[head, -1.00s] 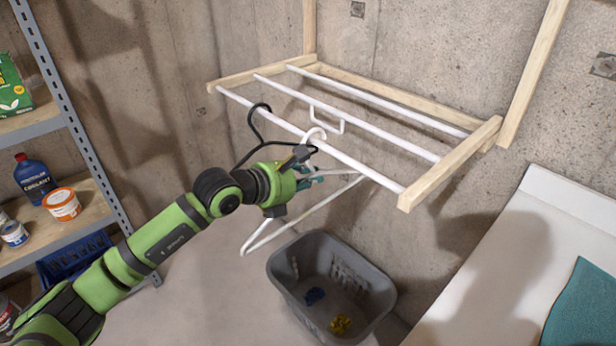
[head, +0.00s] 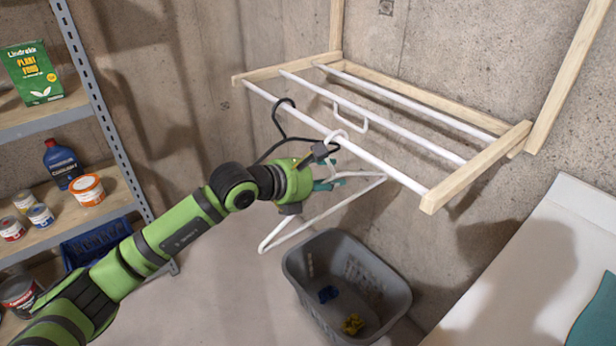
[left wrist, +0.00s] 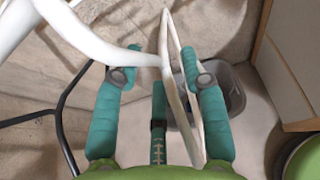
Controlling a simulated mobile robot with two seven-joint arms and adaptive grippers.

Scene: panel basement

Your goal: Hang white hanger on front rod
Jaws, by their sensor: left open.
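The white hanger (head: 318,221) hangs below the front rod (head: 375,165), its hook at that white rod. In the head view I cannot tell clearly how far the hook wraps over the rod. My left gripper (head: 330,180) is just under the hook, beside the hanger's upper part. In the left wrist view, the teal fingers of my left gripper (left wrist: 160,72) are spread apart. The hanger (left wrist: 183,95) runs between them and does not look clamped. My right gripper is not in view.
A black hanger (head: 279,128) is on the front rod to the left, partly behind my arm. A white U-shaped piece (head: 364,124) hangs at the middle rod. A grey basket (head: 385,283) stands below. Shelves (head: 92,213) with cans are at left, a white surface (head: 510,270) at right.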

